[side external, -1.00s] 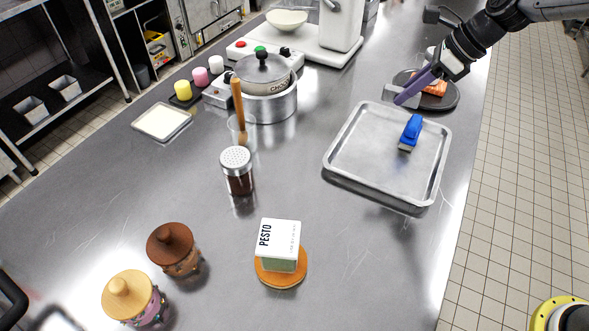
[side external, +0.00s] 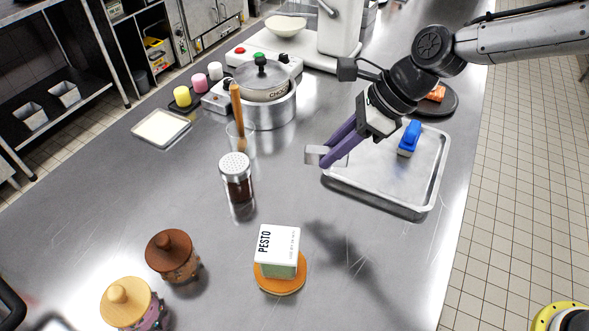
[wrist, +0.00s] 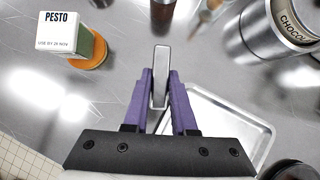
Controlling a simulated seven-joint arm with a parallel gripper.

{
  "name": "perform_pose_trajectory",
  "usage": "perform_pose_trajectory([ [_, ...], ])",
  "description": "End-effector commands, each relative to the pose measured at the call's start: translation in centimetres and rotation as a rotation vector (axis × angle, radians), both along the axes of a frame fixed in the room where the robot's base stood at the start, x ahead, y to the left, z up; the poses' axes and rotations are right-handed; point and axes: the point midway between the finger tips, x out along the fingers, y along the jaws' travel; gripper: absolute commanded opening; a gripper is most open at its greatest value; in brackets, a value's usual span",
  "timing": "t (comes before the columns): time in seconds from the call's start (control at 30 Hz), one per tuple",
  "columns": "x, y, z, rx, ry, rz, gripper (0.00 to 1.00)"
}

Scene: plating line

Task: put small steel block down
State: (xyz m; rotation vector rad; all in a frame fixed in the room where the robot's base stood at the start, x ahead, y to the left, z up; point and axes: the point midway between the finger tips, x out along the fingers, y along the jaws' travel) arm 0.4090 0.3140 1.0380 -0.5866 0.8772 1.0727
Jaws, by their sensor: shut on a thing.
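My gripper (side external: 330,157) has purple fingers and is shut on a small steel block (side external: 313,156). It holds the block in the air, above the counter by the near left corner of the metal tray. In the wrist view the grey block (wrist: 161,74) sticks out between the fingertips of my gripper (wrist: 162,88). Part of the block is hidden between the fingers. The bare steel counter (side external: 330,270) lies below, with the arm's shadow on it.
The tray (side external: 430,196) holds a blue brush (side external: 409,138). A pesto box (side external: 279,250) stands on an orange round base (side external: 281,284). A shaker (side external: 236,178), a glass with a wooden-handled tool (side external: 241,140) and a pot (side external: 272,110) stand left of my gripper. Counter between box and tray is clear.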

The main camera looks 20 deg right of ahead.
Motion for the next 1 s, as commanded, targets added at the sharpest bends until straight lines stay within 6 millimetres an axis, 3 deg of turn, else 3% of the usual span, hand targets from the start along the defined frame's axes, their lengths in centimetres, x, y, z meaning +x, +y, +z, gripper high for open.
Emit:
perform_pose_trajectory([
  [0.13,2.6,2.0,-1.4,0.001,-0.003,0.001,0.00],
  [0.4,5.2,4.0,-5.6,0.002,-0.001,-0.001,0.00],
  [0.63,6.1,4.6,-6.9,0.002,-0.003,0.000,0.00],
  [0.83,6.2,4.7,-9.6,0.001,0.000,-0.001,0.00],
  [1.0,6.2,4.7,-10.1,0.003,-0.004,-0.001,0.00],
])
